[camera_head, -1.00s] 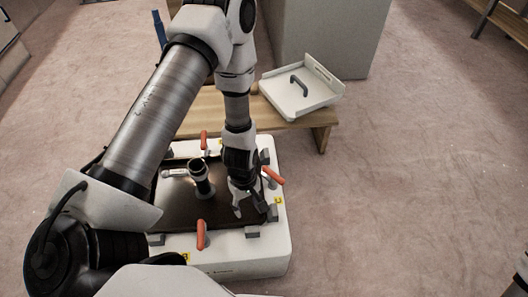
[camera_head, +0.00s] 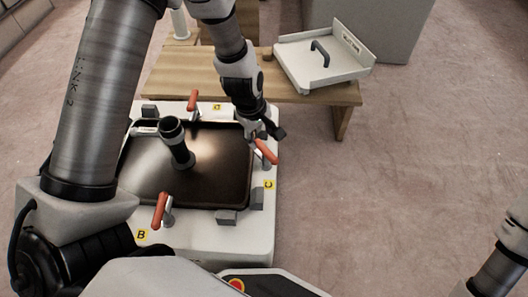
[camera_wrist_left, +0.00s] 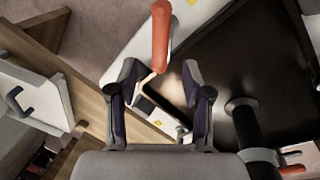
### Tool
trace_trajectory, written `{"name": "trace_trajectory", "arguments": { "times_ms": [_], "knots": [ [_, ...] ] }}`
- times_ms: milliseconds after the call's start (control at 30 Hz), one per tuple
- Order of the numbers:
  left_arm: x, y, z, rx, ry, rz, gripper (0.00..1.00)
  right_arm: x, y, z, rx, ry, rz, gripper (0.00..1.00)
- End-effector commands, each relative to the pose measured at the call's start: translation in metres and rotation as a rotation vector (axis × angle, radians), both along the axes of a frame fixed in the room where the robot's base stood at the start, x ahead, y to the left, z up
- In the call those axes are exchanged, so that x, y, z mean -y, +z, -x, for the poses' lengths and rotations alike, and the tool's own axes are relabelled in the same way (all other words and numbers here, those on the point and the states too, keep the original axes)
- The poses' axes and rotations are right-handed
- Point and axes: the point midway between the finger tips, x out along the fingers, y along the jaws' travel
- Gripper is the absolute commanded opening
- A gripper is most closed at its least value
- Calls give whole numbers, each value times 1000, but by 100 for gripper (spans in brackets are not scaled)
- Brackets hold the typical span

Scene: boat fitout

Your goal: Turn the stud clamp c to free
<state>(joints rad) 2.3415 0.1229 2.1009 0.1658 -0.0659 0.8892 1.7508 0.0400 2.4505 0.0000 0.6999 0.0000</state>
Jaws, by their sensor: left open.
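Stud clamp c (camera_head: 265,151) has an orange handle and sits on the right rim of the white frame, near the yellow C label (camera_head: 269,185). Its handle slants up and to the left in the head view. My left gripper (camera_head: 265,135) is open and empty, close to the upper end of that handle. In the left wrist view an orange handle (camera_wrist_left: 161,35) stands just beyond the gap between the two open fingers (camera_wrist_left: 161,78). I cannot tell whether a finger touches it. My right gripper is out of view.
The white frame (camera_head: 222,247) holds a dark panel (camera_head: 215,165) with an upright black post (camera_head: 177,145). Other orange clamps stand at the back (camera_head: 193,101) and near label B (camera_head: 160,210). Floor at right is clear.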

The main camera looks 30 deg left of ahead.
Motion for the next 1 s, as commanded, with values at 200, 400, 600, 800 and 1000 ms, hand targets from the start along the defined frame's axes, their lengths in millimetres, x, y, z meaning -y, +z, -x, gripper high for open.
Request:
{"name": "trace_trajectory", "arguments": {
  "times_ms": [200,400,600,800,1000],
  "knots": [
    [3,-50,-7,0,-1,-1,49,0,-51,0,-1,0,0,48],
    [5,-66,-11,0,0,0,49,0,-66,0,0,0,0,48],
    [5,-64,-11,0,0,0,49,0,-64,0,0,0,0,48],
    [5,-64,-11,-1,0,0,0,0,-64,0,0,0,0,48],
    [5,-64,-12,0,-1,0,0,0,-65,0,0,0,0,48]
  ]
}}
